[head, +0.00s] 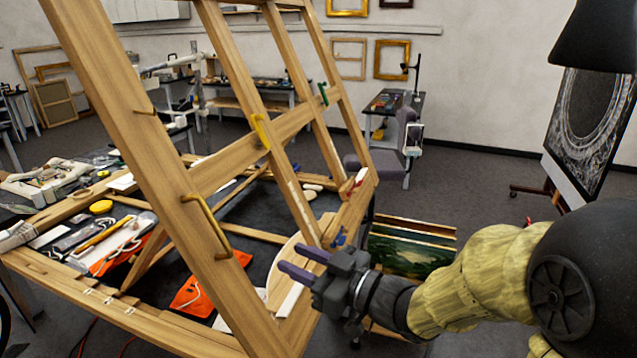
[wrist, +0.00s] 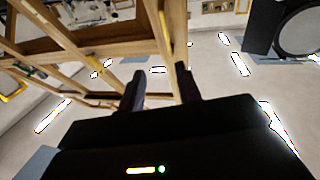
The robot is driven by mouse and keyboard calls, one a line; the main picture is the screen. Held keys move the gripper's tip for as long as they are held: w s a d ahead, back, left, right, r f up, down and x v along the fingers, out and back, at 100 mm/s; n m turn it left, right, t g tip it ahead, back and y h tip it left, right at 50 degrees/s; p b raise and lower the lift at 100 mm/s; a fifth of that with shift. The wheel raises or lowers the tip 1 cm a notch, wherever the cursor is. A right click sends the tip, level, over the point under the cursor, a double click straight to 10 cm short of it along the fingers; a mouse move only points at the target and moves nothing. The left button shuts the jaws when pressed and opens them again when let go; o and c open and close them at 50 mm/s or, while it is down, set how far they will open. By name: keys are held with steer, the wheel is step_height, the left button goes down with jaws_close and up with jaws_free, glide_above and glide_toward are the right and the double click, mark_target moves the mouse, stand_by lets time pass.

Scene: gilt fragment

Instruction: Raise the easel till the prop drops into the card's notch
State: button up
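The wooden easel frame (head: 150,150) stands raised at a slant over a dark worktable, its bars filling the left and middle of the head view. It also shows in the wrist view (wrist: 60,35). A short slanted wooden strut (head: 148,262) under the frame may be the prop. I cannot make out the card or its notch. My gripper (head: 301,262) is at the frame's lower right, with its two dark fingers apart. In the wrist view, a wooden bar runs between and beyond the fingertips (wrist: 160,85). I cannot tell whether they touch it.
The table's wooden edge (head: 110,312) runs along the front. Orange pouches (head: 193,296) and hand tools lie beneath the frame. Framed paintings (head: 412,250) lean just behind my gripper. A dark round relief (head: 592,130) stands at right.

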steer(key=w+d+f+m+t+h, duration=0.1)
steer(key=w+d+f+m+h, duration=0.3)
steer(key=d+f+m+h, duration=0.65)
steer(key=s+d+f+m+g+h, duration=0.1)
steer(key=s+d+f+g+h, duration=0.1)
steer(key=s, duration=0.4)
steer(key=s+d+f+m+g+h, duration=0.1)
steer(key=s+d+f+g+h, duration=0.2)
steer(key=s+d+f+g, duration=0.2)
steer(key=s+d+f, duration=0.1)
steer(key=s+d, duration=0.1)
steer(key=shift+d+f+g, duration=0.25)
steer(key=shift+d+g, duration=0.05)
steer(key=shift+c, duration=0.4)
